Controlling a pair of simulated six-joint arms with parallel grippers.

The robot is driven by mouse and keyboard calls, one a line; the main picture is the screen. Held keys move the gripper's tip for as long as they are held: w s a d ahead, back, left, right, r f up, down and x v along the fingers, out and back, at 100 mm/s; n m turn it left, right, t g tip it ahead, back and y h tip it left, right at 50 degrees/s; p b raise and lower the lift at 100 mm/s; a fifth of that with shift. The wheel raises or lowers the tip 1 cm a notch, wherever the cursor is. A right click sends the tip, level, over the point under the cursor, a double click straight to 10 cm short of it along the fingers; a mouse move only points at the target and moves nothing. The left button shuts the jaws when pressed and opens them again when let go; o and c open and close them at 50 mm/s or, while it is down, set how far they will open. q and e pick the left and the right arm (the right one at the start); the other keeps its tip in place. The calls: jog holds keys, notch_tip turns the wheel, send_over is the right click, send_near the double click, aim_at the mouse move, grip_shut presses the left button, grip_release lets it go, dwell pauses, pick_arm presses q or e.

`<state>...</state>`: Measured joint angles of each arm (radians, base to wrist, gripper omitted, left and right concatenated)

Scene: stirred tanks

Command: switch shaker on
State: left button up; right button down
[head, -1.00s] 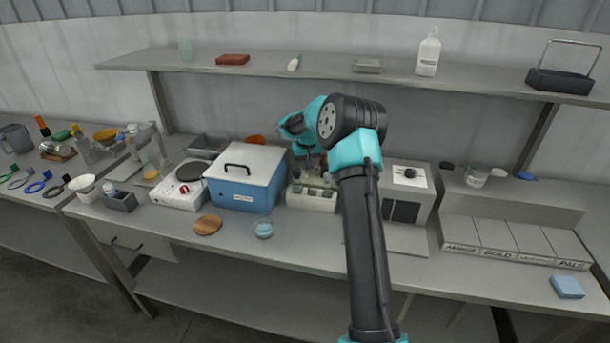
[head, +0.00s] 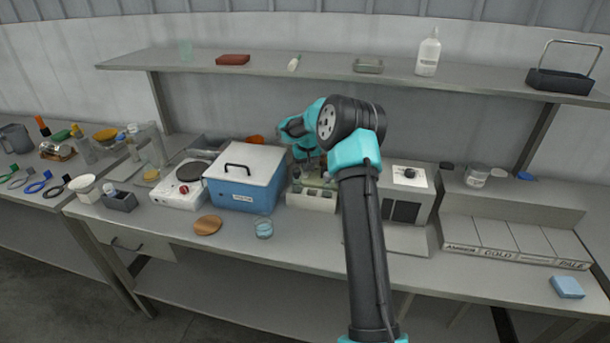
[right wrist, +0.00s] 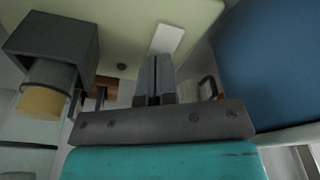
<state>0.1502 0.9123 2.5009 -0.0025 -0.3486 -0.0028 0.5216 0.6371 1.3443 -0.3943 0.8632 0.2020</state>
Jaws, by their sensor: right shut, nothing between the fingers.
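The shaker (head: 312,202) is a cream box on the bench, right of the blue lidded box. Small items sit on its top, partly hidden behind my right arm. In the right wrist view its pale cream surface (right wrist: 125,30) fills the upper part, with a white rectangular piece (right wrist: 167,39), perhaps the switch, and a small dark knob beside it. My right gripper (right wrist: 154,62) is shut and empty, its tips at or very near the lower end of the white piece; I cannot tell whether they touch. In the head view the right gripper (head: 311,167) is above the shaker. My left gripper is not in view.
The blue box (head: 240,190) stands close left of the shaker; its blue side (right wrist: 270,65) shows in the right wrist view. A grey holder (right wrist: 50,48) with a yellowish vessel is near the fingers. A white-and-grey device (head: 406,192) stands right.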

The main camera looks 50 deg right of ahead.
jog(key=shift+f, duration=0.4)
jog(key=shift+r, duration=0.1)
jog(key=shift+r, duration=3.45)
